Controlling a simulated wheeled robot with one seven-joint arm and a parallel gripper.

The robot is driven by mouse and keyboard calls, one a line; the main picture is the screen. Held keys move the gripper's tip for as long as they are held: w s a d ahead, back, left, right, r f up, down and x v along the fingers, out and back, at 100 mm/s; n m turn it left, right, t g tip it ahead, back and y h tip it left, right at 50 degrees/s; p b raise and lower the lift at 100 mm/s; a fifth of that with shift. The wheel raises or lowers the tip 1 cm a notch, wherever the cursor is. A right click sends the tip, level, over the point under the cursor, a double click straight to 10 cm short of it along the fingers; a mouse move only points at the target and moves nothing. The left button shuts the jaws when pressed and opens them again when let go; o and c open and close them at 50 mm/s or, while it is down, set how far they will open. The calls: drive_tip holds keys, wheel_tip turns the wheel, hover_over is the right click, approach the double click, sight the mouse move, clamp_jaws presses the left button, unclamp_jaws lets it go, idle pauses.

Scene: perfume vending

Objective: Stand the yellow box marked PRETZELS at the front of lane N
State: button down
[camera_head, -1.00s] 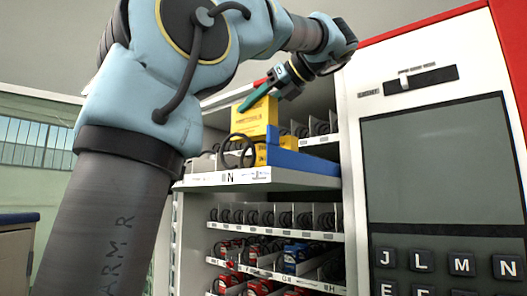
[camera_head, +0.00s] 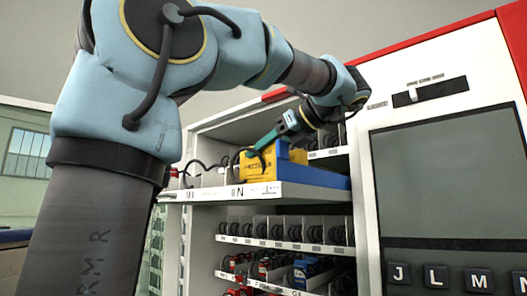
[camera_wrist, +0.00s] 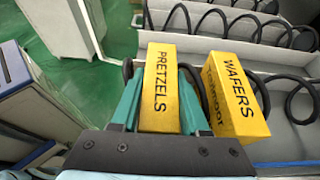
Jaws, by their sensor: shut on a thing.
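The yellow PRETZELS box (camera_wrist: 158,90) is upright between the two green fingers of my gripper (camera_wrist: 160,76) in the wrist view. My gripper (camera_head: 264,143) is shut on it. In the head view the yellow box (camera_head: 258,166) is low at the front of the pulled-out shelf, just behind the N label (camera_head: 237,191). Whether its base touches the lane floor is hidden. A second yellow box, marked WAFERS (camera_wrist: 226,92), stands close on its right in the wrist view, with a black coil between them.
Black coils (camera_wrist: 200,20) and pale dividers fill the neighbouring lanes. The machine's keypad panel (camera_head: 440,180) stands at the right. Lower shelves hold red and blue goods.

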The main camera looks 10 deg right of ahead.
drive_tip(key=shift+c, duration=2)
unclamp_jaws()
drive_tip(key=shift+d+r, duration=0.15)
drive_tip(key=shift+r, duration=0.05)
drive_tip(key=v, duration=1.1)
drive_tip(key=shift+s+d, duration=0.2)
drive_tip(key=shift+r, duration=0.2)
drive_tip(key=shift+s, duration=0.1)
